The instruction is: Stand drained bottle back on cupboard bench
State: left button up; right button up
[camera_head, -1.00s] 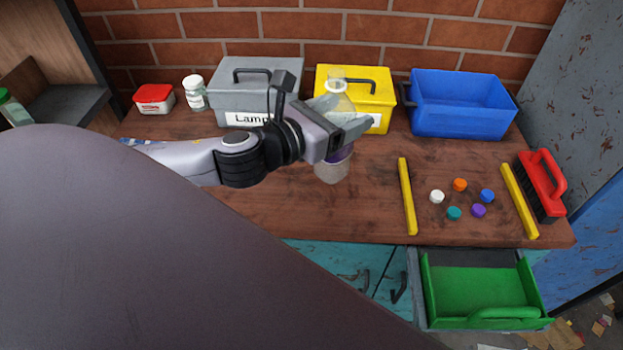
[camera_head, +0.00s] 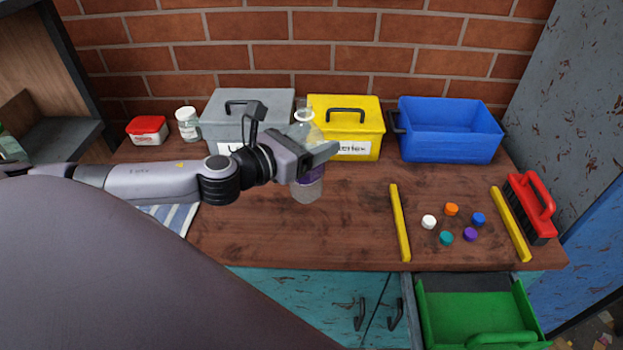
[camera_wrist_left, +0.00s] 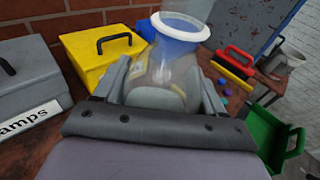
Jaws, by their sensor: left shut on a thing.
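A clear bottle with a purple band (camera_head: 308,188) is upright at the middle of the wooden bench (camera_head: 350,220). My left gripper (camera_head: 322,156) is shut around its upper body, with the open neck showing above the fingers. In the left wrist view the clear bottle neck (camera_wrist_left: 180,28) rises between the two fingers of the left gripper (camera_wrist_left: 165,90). The bottle's base is low over the bench; I cannot tell whether it touches. My right gripper is not in view.
Behind stand a grey box (camera_head: 225,115), a yellow box (camera_head: 365,120) and a blue bin (camera_head: 450,150). Several coloured caps (camera_head: 451,209) lie between two yellow bars (camera_head: 400,225). A red brush (camera_head: 530,205) is at right, an open green drawer tray (camera_head: 475,300) below. A striped cloth (camera_head: 170,217) lies left.

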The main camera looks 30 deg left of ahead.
aim_at(294, 188)
pick_arm(q)
notch_tip(294, 188, down, 10)
jog(key=shift+r+b, duration=0.2)
jog(key=shift+b, duration=1.05)
jog(key=shift+f, duration=0.1)
jog(key=o, duration=1.5)
jog(key=shift+o, duration=0.2)
jog(key=shift+s+a, duration=0.15)
jog(key=shift+s, duration=0.35)
jog(key=b+v, duration=0.1)
jog(key=v, duration=0.6)
jog(key=shift+s+a+b, duration=0.15)
jog(key=shift+s+b, duration=0.25)
jog(key=shift+r+p+v, duration=0.2)
jog(key=shift+p+v, duration=0.15)
jog(key=shift+v, duration=1.2)
